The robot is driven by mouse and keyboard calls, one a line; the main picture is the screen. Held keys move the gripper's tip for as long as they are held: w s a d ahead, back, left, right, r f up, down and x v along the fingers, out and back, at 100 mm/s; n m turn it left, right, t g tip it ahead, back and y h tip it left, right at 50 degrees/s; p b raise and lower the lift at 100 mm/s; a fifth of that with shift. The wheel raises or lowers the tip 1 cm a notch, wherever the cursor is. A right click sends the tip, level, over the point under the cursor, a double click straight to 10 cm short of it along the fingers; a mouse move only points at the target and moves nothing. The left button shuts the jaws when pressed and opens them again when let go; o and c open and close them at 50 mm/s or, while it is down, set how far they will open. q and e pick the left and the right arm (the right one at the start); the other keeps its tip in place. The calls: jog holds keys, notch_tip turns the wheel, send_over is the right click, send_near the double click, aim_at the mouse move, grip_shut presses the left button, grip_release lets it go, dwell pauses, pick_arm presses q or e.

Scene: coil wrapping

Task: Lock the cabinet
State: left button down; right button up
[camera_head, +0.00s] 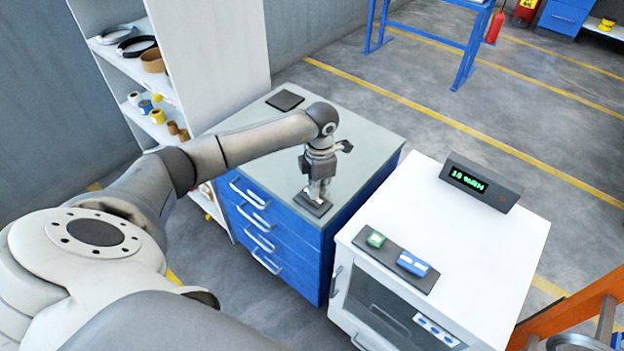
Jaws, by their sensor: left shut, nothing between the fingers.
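A blue drawer cabinet (308,262) with a grey top stands in the middle; its drawers look shut. My left gripper (318,193) points down, shut and empty, over a small dark pad (310,205) on the cabinet top near its front right corner. I cannot tell whether the fingertips touch the pad. A white cabinet (490,240) with a dark front window stands to the right. Its top has a green button (375,240) and a blue switch (412,264) on a dark panel, and a display (468,179) with green characters. My right gripper is not in view.
Another dark square pad (285,100) lies at the back of the blue cabinet's top. An open shelf (222,60) with rolls and tape stands at the left. An orange frame (572,308) is at lower right. Open floor (440,85) lies behind the cabinets.

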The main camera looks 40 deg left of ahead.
aim_at(319, 201)
pick_arm(q)
jog(key=shift+r+p, duration=1.25)
jog(key=shift+r, duration=1.15)
